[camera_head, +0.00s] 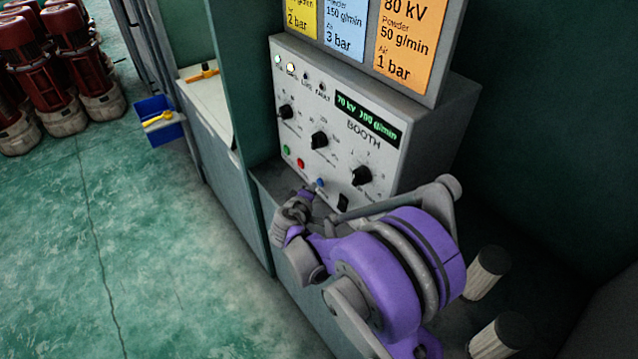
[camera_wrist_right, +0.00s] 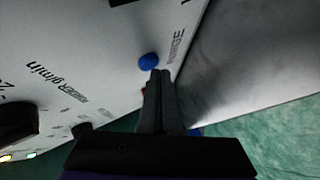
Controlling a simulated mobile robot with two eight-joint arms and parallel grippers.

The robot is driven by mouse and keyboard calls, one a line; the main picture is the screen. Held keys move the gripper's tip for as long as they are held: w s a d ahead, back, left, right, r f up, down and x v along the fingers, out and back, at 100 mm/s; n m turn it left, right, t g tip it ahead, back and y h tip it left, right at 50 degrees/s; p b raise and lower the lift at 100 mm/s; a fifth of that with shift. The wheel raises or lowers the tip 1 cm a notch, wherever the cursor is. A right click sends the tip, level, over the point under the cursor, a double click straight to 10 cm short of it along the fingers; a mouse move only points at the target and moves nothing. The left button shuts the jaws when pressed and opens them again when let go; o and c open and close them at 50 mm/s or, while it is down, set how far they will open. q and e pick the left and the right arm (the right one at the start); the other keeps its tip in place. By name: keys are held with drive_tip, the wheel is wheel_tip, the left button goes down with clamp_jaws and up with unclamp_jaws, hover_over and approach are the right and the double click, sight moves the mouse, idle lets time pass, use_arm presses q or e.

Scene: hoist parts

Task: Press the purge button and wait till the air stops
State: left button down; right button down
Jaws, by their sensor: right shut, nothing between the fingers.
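The control panel (camera_head: 330,130) is a grey box marked BOOTH, with knobs, a lit display and small buttons. A blue button (camera_head: 320,183), probably the purge button, sits low on its face. In the right wrist view the blue button (camera_wrist_right: 148,61) shows just beyond the fingertips. My right gripper (camera_head: 309,191) is shut and empty, its tips very close to the blue button. In the wrist view the shut fingers (camera_wrist_right: 160,74) point at the panel beside the button; I cannot tell whether they touch it. My left gripper is not in view.
Green (camera_head: 287,149) and red (camera_head: 300,163) buttons and a black switch (camera_head: 343,203) share the panel. Three parameter cards (camera_head: 404,45) hang above. A blue bin (camera_head: 158,121) hangs at left, and red-topped units (camera_head: 55,55) stand behind. The green floor at lower left is clear.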

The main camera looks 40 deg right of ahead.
drive_tip(key=shift+d, duration=0.4)
idle(0.6)
drive_tip(key=shift+a, duration=0.8)
drive_tip(key=shift+w+a, duration=0.15)
drive_tip(key=shift+a, duration=1.1)
drive_tip(key=shift+w+a, duration=0.15)
drive_tip(key=shift+a, duration=1.1)
